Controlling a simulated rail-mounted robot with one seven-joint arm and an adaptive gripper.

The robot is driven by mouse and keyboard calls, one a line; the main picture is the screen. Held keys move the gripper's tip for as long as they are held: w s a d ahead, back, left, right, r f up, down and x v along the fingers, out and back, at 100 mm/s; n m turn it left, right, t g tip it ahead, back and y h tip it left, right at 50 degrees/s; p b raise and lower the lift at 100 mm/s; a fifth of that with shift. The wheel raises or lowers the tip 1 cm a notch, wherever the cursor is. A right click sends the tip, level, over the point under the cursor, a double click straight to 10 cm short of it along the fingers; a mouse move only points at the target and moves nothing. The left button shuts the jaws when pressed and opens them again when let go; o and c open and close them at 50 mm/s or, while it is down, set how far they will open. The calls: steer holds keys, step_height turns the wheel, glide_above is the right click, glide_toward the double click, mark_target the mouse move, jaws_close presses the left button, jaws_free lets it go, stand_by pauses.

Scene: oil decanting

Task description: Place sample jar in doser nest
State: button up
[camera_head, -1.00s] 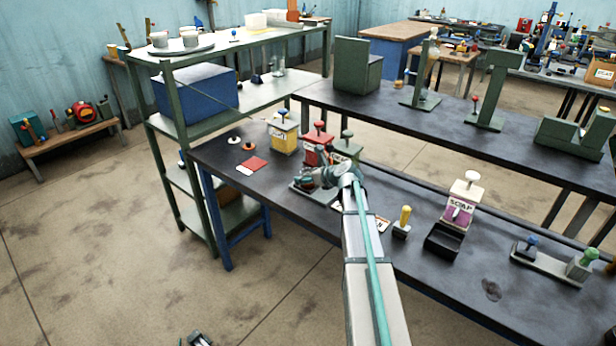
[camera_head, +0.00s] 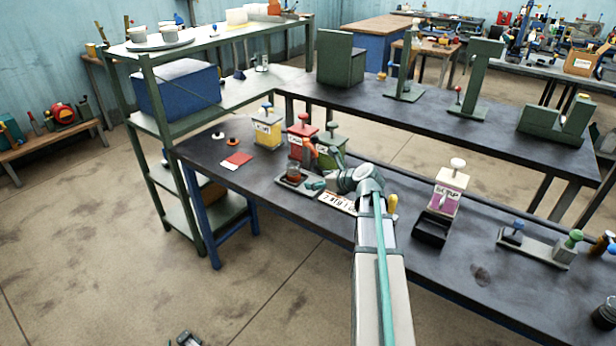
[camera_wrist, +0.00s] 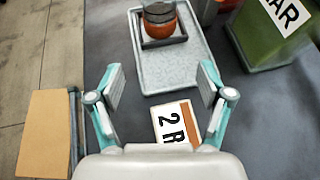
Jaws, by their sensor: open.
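The sample jar (camera_wrist: 160,25), a round glass jar with orange-brown contents, stands in the square dark nest (camera_wrist: 147,43) on a pale grey tray (camera_wrist: 175,72). Its top is cut off in the wrist view. In the head view the jar (camera_head: 293,171) looks upright on the tray (camera_head: 287,184). My gripper (camera_wrist: 160,78) is open and empty. Its two teal fingers are apart, back from the jar, and touch nothing. In the head view my gripper (camera_head: 318,184) is just right of the tray.
A white label card (camera_wrist: 175,125) reading "2 R" lies on the bench below my fingers. A green dispenser (camera_wrist: 268,35) stands close on the right. Red (camera_head: 301,140) and yellow (camera_head: 267,132) dispensers stand behind the jar. A black open bin (camera_head: 432,229) sits farther right.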

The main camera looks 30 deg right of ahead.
steer(key=shift+s+d, duration=0.25)
steer(key=shift+s, duration=0.7)
